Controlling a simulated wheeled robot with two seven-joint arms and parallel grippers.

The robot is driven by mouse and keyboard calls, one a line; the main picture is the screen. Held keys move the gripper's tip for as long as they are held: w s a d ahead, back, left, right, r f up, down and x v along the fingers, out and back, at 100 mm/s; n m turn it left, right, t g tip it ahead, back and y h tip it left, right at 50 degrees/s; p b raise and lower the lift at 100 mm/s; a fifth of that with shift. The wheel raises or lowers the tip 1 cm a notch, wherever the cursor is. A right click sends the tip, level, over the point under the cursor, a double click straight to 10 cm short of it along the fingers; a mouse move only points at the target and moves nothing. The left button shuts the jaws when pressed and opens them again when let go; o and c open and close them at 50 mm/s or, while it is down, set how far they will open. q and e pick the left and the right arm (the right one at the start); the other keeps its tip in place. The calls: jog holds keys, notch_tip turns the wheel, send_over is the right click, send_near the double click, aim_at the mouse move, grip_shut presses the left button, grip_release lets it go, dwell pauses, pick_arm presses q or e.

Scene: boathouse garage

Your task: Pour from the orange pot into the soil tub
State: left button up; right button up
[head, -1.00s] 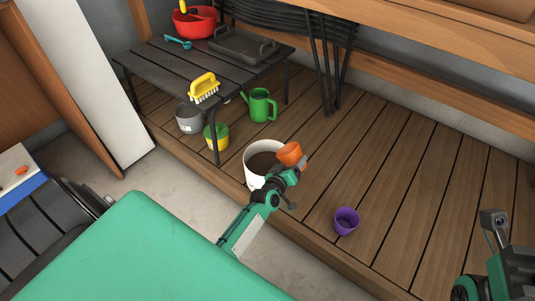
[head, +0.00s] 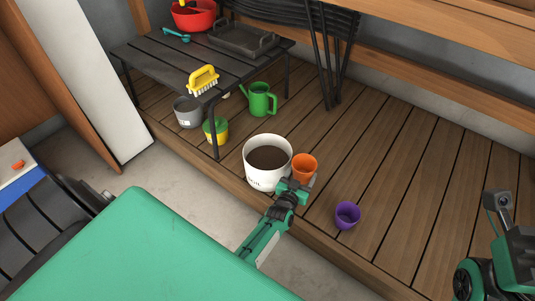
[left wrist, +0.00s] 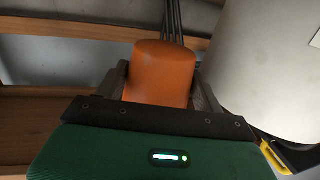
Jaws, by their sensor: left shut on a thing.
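The orange pot (head: 305,170) is held just to the right of the soil tub, roughly upright with its opening up. My left gripper (head: 298,187) is shut on it. The orange pot (left wrist: 160,75) also fills the space between the fingers in the left wrist view. The soil tub (head: 262,180) is a white round tub with dark soil inside, standing near the front edge of the wooden deck. Its pale wall (left wrist: 265,70) shows close on the right in the left wrist view. Part of my right arm shows at the right edge; its fingertips are not visible.
A purple pot (head: 347,215) stands on the deck (head: 400,170) to the right. A green watering can (head: 260,100), a yellow-green pot (head: 216,132) and a grey bucket (head: 187,112) stand behind left. A low dark table (head: 165,65) holds a yellow brush (head: 203,80).

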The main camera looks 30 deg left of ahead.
aim_at(299, 175)
pick_arm(q)
notch_tip(299, 175, up, 3)
jog(key=p, duration=0.3)
jog(key=shift+r, duration=0.1)
